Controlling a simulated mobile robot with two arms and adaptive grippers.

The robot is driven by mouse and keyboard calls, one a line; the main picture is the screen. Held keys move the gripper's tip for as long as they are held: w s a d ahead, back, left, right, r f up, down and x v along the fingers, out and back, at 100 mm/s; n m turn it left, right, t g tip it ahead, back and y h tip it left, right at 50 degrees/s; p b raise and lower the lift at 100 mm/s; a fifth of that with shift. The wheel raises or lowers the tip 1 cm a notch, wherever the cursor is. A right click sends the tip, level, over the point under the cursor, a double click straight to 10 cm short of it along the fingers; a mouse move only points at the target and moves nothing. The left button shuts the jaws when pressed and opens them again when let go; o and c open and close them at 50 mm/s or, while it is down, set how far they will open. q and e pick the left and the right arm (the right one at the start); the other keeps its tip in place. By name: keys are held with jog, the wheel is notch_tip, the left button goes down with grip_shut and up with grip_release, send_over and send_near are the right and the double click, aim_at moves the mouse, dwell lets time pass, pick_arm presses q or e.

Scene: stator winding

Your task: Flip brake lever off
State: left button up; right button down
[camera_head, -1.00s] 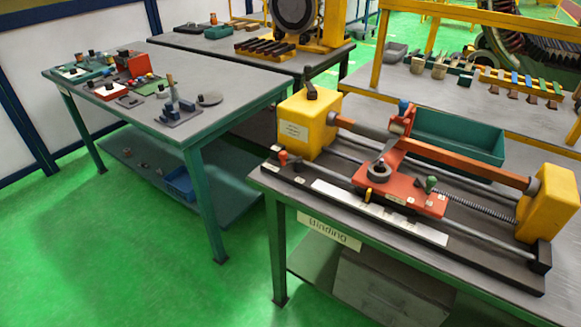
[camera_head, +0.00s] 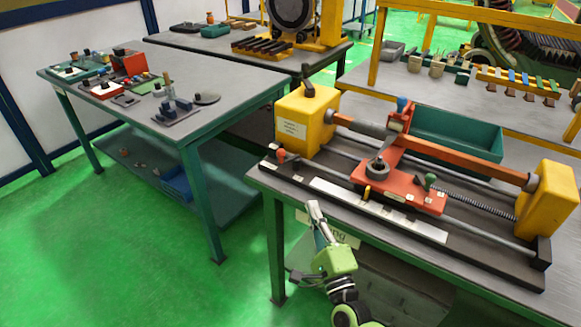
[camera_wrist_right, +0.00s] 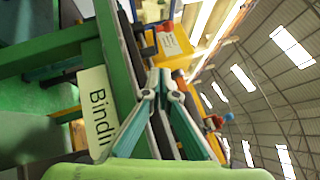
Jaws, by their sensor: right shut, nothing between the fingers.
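The winding machine (camera_head: 500,222) lies along the right bench, with a yellow end block at each side. A black lever (camera_head: 308,80) stands upright on its left yellow block (camera_head: 305,122). A red-knobbed lever (camera_head: 281,157) sits at the left front of its base. Other knobs are green (camera_head: 430,181), blue (camera_head: 403,103) and yellow (camera_head: 367,191). I cannot tell which is the brake lever. My right gripper (camera_head: 314,208) is shut and empty, in front of the bench edge and below the machine. In the wrist view, its fingertips (camera_wrist_right: 161,80) meet, apart from the machine. My left gripper is out of view.
The bench front edge (camera_head: 390,253) with its "Binding" sign (camera_wrist_right: 96,112) is close to my right gripper. A green bin (camera_head: 460,135) stands behind the machine. A parts table (camera_head: 220,80) stands at the left. Green floor is open between.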

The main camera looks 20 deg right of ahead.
jog(key=shift+r+m, duration=0.3)
jog(key=shift+r, duration=0.15)
jog(key=shift+w, duration=0.1)
jog(key=p, duration=0.2)
send_near(289, 159)
jog(key=w+d+r, duration=0.2)
jog(key=w, duration=0.1)
jog(key=shift+r, duration=0.2)
jog(key=shift+w+a+r+p, duration=0.45)
jog(key=shift+w+a+p, duration=0.1)
jog(key=shift+w+a, duration=0.25)
jog(key=shift+w+a+r, duration=0.15)
jog(key=shift+w+a, duration=0.15)
jog(key=shift+a, duration=0.2)
